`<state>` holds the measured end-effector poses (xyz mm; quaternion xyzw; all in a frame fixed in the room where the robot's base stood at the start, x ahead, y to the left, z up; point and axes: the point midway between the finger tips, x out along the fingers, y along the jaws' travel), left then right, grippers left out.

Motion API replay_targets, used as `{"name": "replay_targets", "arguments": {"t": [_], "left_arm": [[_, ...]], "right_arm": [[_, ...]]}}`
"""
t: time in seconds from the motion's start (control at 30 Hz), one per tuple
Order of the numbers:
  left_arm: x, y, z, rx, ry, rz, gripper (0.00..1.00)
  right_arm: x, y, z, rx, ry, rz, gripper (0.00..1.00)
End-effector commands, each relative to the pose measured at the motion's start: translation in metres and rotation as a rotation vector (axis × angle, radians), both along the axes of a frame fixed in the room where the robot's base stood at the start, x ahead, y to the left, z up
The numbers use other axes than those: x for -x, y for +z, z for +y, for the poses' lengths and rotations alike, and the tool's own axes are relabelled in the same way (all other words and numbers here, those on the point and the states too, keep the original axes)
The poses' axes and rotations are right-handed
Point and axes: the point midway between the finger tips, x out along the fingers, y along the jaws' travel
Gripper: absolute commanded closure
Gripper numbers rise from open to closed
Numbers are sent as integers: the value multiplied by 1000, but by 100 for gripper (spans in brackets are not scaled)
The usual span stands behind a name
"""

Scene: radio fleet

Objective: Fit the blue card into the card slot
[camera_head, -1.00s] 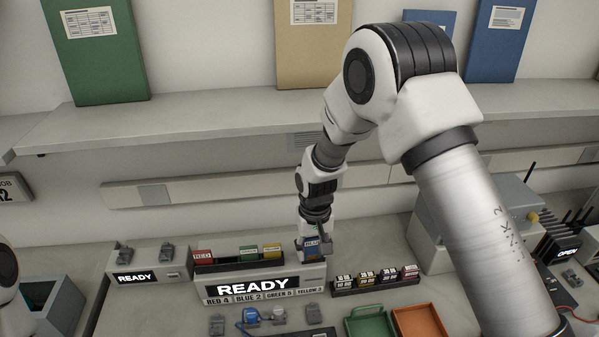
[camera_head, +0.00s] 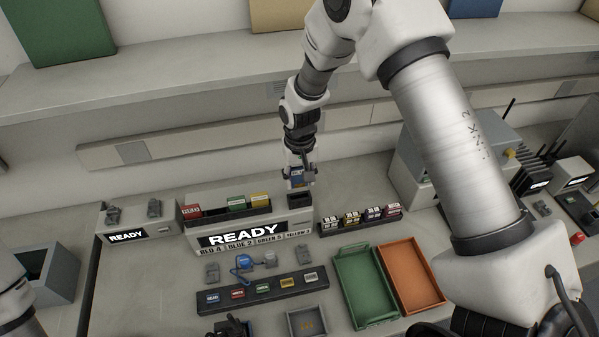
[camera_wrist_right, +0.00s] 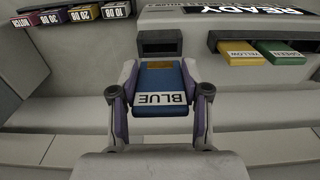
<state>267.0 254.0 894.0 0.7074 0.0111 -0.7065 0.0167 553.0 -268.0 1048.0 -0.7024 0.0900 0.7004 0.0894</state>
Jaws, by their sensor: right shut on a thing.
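The blue card (camera_head: 297,174), labelled BLUE, is held between the fingers of my right gripper (camera_head: 299,176). In the right wrist view the card (camera_wrist_right: 158,82) lies between the two fingertips (camera_wrist_right: 160,85), its brownish end facing the slot. The card slot (camera_head: 300,200) is a dark opening in a grey block at the right end of the READY console (camera_head: 205,231). It shows in the wrist view (camera_wrist_right: 160,47) just beyond the card's end. The card looks outside the slot, with a small gap.
A rack (camera_head: 217,217) with red, green and yellow cards stands left of the slot. A rack of small labelled blocks (camera_head: 358,224) is to the right. Green (camera_head: 348,290) and orange (camera_head: 392,282) trays lie in front. A small labelled strip (camera_head: 228,304) sits before the console.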

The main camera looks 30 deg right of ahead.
Motion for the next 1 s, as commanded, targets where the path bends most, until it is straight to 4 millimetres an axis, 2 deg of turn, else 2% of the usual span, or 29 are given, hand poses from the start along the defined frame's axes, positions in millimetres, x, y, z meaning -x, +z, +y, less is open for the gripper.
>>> {"name": "replay_targets", "arguments": {"t": [0.03,0.23,1.0], "left_arm": [[0,-8,0,0,0,0,66],[0,-16,0,0,0,0,66],[0,-13,0,0,0,0,66]], "right_arm": [[0,-10,0,0,0,1,81],[0,-27,0,0,0,0,81],[0,-28,0,0,0,0,81]]}}
